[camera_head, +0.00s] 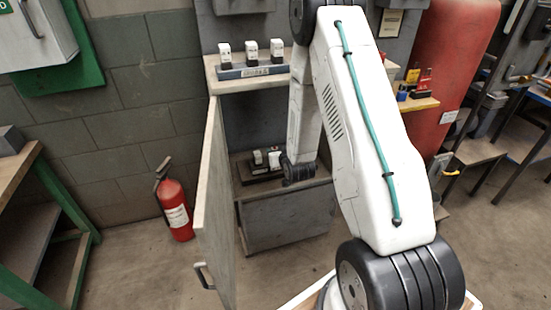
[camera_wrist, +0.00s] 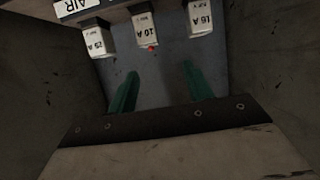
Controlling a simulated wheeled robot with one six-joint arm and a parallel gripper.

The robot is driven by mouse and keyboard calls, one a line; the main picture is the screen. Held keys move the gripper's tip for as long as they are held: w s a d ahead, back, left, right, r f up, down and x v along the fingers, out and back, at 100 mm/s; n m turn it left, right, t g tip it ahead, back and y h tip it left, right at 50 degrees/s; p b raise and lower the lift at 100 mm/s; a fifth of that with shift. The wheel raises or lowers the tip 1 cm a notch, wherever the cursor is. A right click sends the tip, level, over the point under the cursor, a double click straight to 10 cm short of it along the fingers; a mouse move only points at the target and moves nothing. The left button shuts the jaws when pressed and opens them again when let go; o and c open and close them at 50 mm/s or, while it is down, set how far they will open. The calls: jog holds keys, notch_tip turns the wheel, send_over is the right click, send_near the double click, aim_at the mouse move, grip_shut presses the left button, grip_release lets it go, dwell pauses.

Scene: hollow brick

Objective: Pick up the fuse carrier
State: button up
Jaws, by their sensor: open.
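Three white fuse carriers with dark bases show upside down along the top of the wrist view: one marked 25 A (camera_wrist: 97,40), one marked 10 A (camera_wrist: 145,30) with a small red spot at its end, and one marked 16 A (camera_wrist: 200,17). My gripper (camera_wrist: 160,70) is open, its two green fingers apart with nothing between them, pointing toward the carriers. In the head view, three white carriers (camera_head: 252,52) stand in a row on the upper shelf. More white pieces (camera_head: 266,157) sit on a dark base lower down. The fingers cannot be made out there.
The cabinet door (camera_head: 212,200) stands open at the left, with a fire extinguisher (camera_head: 174,208) beyond it. The upper shelf (camera_head: 228,87) lies above the lower compartment (camera_head: 285,218). A red cylinder (camera_head: 458,70) and small coloured items (camera_head: 416,84) are at the right.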

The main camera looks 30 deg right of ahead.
jog(key=shift+t, duration=0.4)
jog(key=w+d+f, duration=0.1)
jog(key=w+f, duration=0.1)
jog(key=w+d+f, duration=0.1)
jog(key=w+f, duration=0.1)
jog(key=w+d+f, duration=0.1)
jog(key=w, duration=0.1)
jog(key=shift+f, duration=0.4)
grip_shut()
